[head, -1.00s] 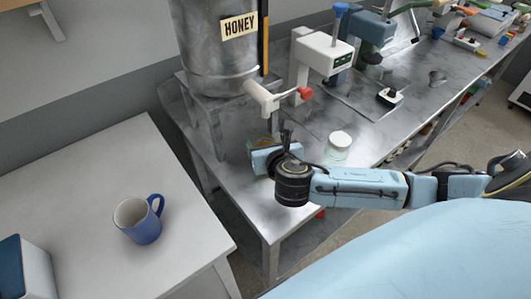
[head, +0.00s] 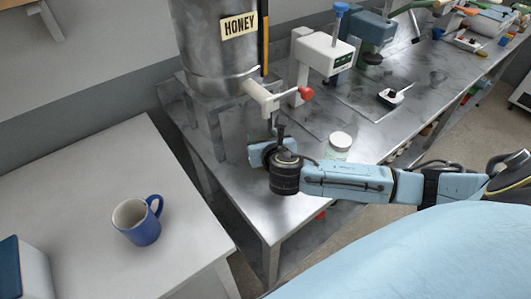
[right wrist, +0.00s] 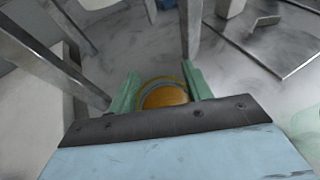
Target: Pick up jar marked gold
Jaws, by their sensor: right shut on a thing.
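My right gripper (head: 262,150) is over the metal bench, below the honey tank's spout. In the right wrist view its two green fingers (right wrist: 161,88) are shut on a round jar with a gold top (right wrist: 163,95). In the head view my gripper and wrist hide this jar. I cannot read a mark on it, and I cannot tell whether its base touches the bench. A second, clear jar with a white lid (head: 340,141) stands on the bench to the right, behind my forearm. My left gripper is not in view.
The steel honey tank (head: 205,65) on its metal stand has a spout with a red knob (head: 306,93) close above my gripper. A white device (head: 322,54) stands farther back. A blue mug (head: 143,228) is on the white table at left. The bench's front corner is clear.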

